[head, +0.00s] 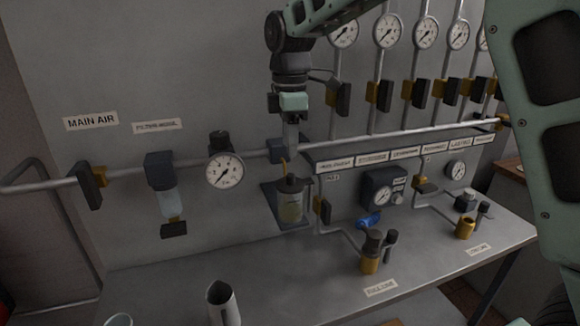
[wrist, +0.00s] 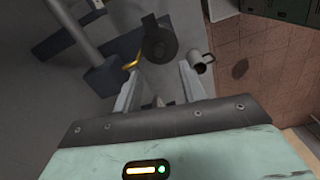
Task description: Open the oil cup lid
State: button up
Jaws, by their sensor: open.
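The oil cup (head: 291,208) is a clear vessel with yellowish oil, mounted on the wall below the main air pipe. Its dark round lid (head: 290,185) sits on top and looks closed. The lid also shows in the wrist view (wrist: 158,45), just beyond my fingertips, with a small knob and a brass-coloured piece beside it. My gripper (head: 291,150) points down above the lid, close to the pipe. In the wrist view my gripper (wrist: 156,74) has its two pale fingers apart with nothing between them. Any contact with the lid cannot be told.
The horizontal pipe (head: 250,154) runs right beside my gripper. A round gauge (head: 224,171) and a filter bowl (head: 167,200) are on the left. Labelled valves and gauges fill the right. A metal jug (head: 223,303) stands on the bench (head: 290,285), which has clear patches.

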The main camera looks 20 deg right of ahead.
aim_at(290, 175)
notch_tip(290, 175, down, 8)
jog(key=shift+r+p, duration=0.1)
jog(key=shift+p, duration=0.7)
jog(key=shift+c, duration=0.2)
grip_shut()
